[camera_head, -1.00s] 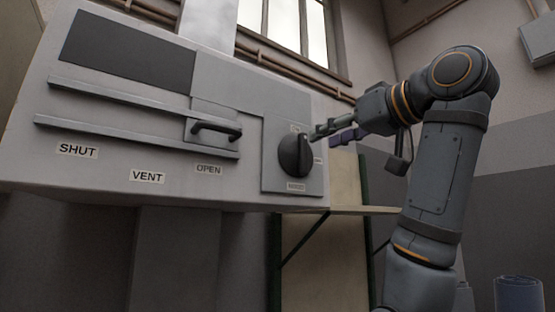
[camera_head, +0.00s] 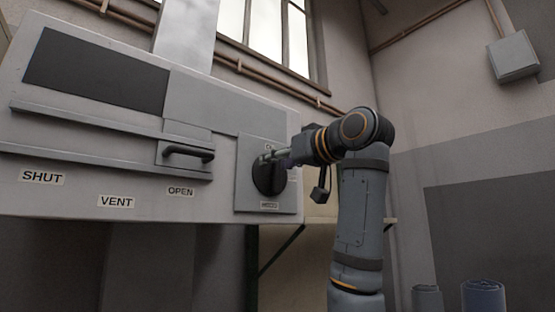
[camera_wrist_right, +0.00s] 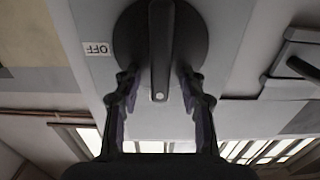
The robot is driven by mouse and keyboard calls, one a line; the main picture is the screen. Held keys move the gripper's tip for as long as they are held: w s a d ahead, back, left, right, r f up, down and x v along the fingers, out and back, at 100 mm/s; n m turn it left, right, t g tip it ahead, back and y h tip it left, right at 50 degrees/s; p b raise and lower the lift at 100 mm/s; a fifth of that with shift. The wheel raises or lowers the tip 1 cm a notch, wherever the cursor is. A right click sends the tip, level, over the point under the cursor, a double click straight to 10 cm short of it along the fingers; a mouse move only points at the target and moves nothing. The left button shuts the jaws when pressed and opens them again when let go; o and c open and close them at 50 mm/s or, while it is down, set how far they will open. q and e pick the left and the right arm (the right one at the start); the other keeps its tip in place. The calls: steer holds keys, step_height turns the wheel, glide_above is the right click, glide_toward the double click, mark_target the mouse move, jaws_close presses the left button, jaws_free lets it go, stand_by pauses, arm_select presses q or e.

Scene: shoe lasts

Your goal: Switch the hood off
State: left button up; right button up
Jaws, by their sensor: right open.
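The grey hood (camera_head: 225,115) fills the left of the head view. Its round black knob (camera_head: 268,180) sits on a plate at the hood's right end, with a small label below it. In the right wrist view the knob (camera_wrist_right: 190,35) has a raised bar grip (camera_wrist_right: 161,50) with a pale dot at its near end. An OFF label (camera_wrist_right: 97,48) is on the plate beside it. My right gripper (camera_head: 270,156) is at the knob; in the wrist view its open fingers (camera_wrist_right: 158,85) stand on either side of the bar, with gaps visible. My left gripper is out of view.
A sliding sash handle (camera_head: 188,152) sits left of the knob, above the SHUT, VENT and OPEN labels. A shelf with a green bracket is below the hood. Blue rolls (camera_head: 484,296) stand at lower right. A grey wall box (camera_head: 513,56) is at upper right.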

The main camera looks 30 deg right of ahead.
steer(key=shift+w, duration=0.15)
steer(key=shift+c, duration=0.6)
steer(key=c, duration=0.7)
jaws_close()
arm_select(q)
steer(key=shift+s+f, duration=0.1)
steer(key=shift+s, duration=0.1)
